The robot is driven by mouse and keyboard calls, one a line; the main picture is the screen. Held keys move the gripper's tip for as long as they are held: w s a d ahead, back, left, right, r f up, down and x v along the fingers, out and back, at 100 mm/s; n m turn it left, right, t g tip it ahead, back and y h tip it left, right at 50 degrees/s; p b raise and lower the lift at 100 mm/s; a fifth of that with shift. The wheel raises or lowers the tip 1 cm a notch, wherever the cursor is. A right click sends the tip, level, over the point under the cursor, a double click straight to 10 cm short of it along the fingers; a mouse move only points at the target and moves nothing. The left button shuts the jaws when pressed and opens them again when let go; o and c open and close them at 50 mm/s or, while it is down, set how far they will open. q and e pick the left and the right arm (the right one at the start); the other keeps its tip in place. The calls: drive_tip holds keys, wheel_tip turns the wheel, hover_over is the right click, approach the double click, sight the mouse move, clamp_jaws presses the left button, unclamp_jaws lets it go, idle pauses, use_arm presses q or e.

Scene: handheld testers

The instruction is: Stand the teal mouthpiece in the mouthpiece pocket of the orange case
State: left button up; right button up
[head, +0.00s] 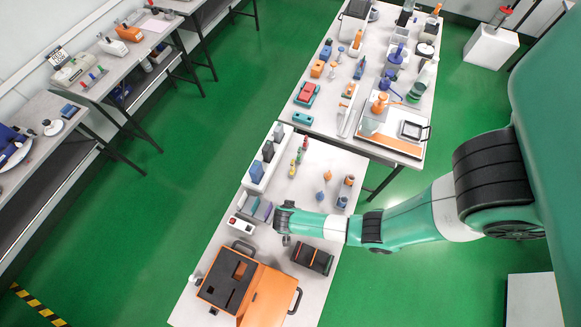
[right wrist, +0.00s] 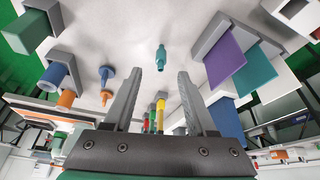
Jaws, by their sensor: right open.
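The teal mouthpiece (right wrist: 161,57) stands out against the pale table in the right wrist view. It lines up with the gap between my right gripper's fingers (right wrist: 159,78), just beyond their tips and apart from them. My right gripper (head: 285,236) is open and empty, over the near table in the head view. The mouthpiece cannot be made out there, apparently hidden by my arm. The orange case (head: 268,296) lies open at the table's near end, with dark foam (head: 222,285) holding several cut-out pockets. Which one is the mouthpiece pocket cannot be told. My left gripper is not in view.
A blue mouthpiece (right wrist: 106,77) and an orange one (right wrist: 107,97) stand nearby. A grey holder with purple and teal panels (right wrist: 228,58) is at the right in the wrist view. A black box (head: 312,257) lies beside the case. Several small parts line the table's far part.

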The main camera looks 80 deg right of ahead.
drive_tip(key=b+x, duration=0.2)
drive_tip(key=x, duration=0.2)
drive_tip(key=shift+w+d+f, duration=0.1)
drive_tip(key=shift+d+f, duration=0.1)
drive_tip(key=shift+d, duration=0.1)
drive_tip(key=shift+r, duration=0.1)
drive_tip(key=shift+c, duration=0.2)
clamp_jaws()
